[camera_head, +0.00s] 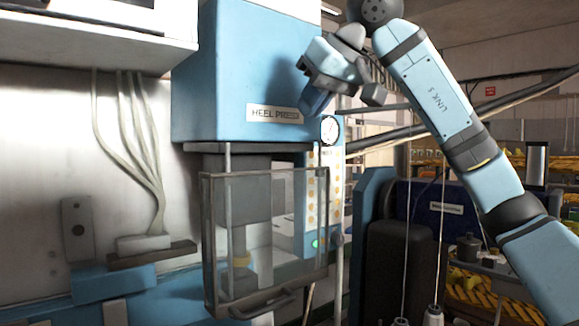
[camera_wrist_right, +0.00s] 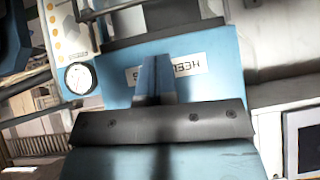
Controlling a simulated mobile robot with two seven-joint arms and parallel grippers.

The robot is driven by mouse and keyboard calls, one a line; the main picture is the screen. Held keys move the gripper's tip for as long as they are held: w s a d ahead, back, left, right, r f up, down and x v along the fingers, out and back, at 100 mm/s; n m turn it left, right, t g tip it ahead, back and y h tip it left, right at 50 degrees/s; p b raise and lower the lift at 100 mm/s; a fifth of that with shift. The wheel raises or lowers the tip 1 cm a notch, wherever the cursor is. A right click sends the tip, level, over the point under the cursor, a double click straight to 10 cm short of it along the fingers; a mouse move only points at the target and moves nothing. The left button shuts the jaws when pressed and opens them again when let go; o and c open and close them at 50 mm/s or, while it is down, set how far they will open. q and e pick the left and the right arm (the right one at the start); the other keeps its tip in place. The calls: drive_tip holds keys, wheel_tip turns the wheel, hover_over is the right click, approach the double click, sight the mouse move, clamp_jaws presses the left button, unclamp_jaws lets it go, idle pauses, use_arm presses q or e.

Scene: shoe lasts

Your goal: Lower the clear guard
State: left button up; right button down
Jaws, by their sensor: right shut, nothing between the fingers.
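The clear guard (camera_head: 285,235) is a see-through panel in a thin grey frame. In the head view it hangs at the front of the blue heel press (camera_head: 255,70), below its body, with the press ram and tooling visible behind it. A dark handle (camera_head: 265,303) runs along its bottom edge. My right gripper (camera_head: 312,104) is shut and empty beside the HEEL PRESS label, above the guard and apart from its handle. In the right wrist view its closed fingers (camera_wrist_right: 155,72) overlap the upside-down label. My left gripper is not in view.
A round gauge (camera_head: 330,130) and a panel of yellow buttons (camera_head: 324,190) sit right of the guard. Pale cables (camera_head: 135,140) hang at the left. Thread cones (camera_head: 433,316) and a dark machine (camera_head: 395,265) stand right. Space before the guard looks clear.

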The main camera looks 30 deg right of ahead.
drive_tip(key=shift+h, duration=0.5)
drive_tip(key=x, duration=0.3)
drive_tip(key=d+x, duration=0.1)
drive_tip(key=x, duration=0.4)
drive_tip(key=shift+w+d+f, duration=0.1)
drive_tip(key=shift+w+d, duration=0.15)
drive_tip(key=shift+w, duration=0.2)
wheel_tip(320, 180, down, 3)
drive_tip(key=shift+s+f, duration=0.15)
drive_tip(key=shift+f, duration=0.1)
drive_tip(key=shift+f, duration=0.1)
